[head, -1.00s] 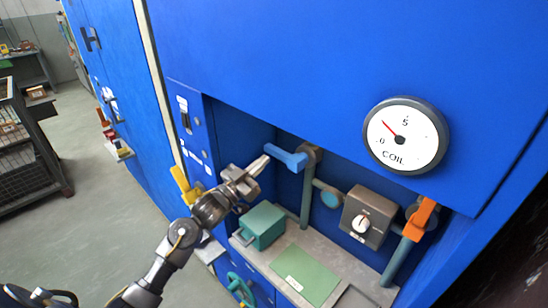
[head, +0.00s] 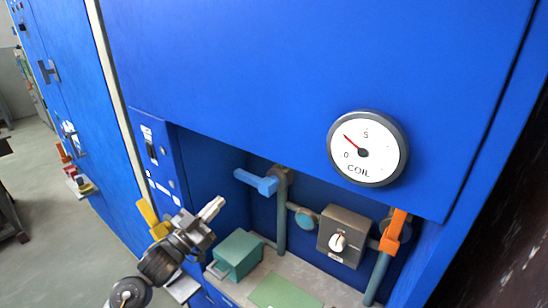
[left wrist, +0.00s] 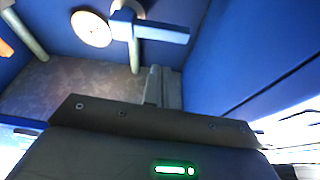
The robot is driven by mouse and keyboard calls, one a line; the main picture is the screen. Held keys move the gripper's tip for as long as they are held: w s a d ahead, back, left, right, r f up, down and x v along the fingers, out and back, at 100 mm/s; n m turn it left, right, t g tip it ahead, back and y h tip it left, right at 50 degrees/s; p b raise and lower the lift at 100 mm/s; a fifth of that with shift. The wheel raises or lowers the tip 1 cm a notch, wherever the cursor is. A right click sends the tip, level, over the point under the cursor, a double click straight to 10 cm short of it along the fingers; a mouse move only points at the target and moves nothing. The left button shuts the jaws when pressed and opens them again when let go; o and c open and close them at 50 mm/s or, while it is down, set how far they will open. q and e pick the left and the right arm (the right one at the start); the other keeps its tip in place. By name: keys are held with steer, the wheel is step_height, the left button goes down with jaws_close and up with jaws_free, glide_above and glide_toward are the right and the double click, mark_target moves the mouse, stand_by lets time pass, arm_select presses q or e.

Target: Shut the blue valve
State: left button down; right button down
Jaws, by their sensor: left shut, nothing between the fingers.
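The blue valve's lever (head: 256,182) sticks out to the left from the top of a grey-green vertical pipe (head: 281,225) in the cabinet recess, crosswise to that pipe. The lever also shows in the left wrist view (left wrist: 160,32), near the top. My left gripper (head: 214,207) is shut and empty. It is below and left of the lever's free end, apart from it in the head view. The shut fingers show in the left wrist view (left wrist: 154,86), below the lever. My right gripper is not in view.
An orange lever (head: 394,230) is on another pipe at the right. A grey switch box (head: 343,236) stands between the pipes. A green box (head: 238,254) sits on the ledge near my gripper. A yellow handle (head: 149,217) is at the left. The round COIL gauge (head: 368,148) reads low.

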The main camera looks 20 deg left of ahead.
arm_select(q)
steer(key=s+d+f+n+g+y, duration=0.1)
steer(key=s+f+n+g+y, duration=0.1)
steer(key=s+f+g+y, duration=0.5)
steer(key=s+d+f+n+g+y, duration=0.15)
steer(key=s+f, duration=0.35)
steer(key=f, duration=0.7)
steer(key=s+d+f+g, duration=0.2)
steer(key=s+f+g, duration=0.15)
steer(key=s, duration=0.65)
steer(key=s+d+f+g, duration=0.1)
steer(key=s+f+g, duration=0.3)
steer(key=s, duration=0.6)
step_height(320, 180, down, 25)
steer(key=s+g, duration=0.1)
steer(key=g, duration=0.1)
steer(key=s+a+f+g, duration=0.1)
steer(key=s+a+f, duration=0.2)
steer(key=s+f, duration=1.3)
steer(key=shift+s, duration=0.35)
steer(key=c, duration=2.2)
jaws_free()
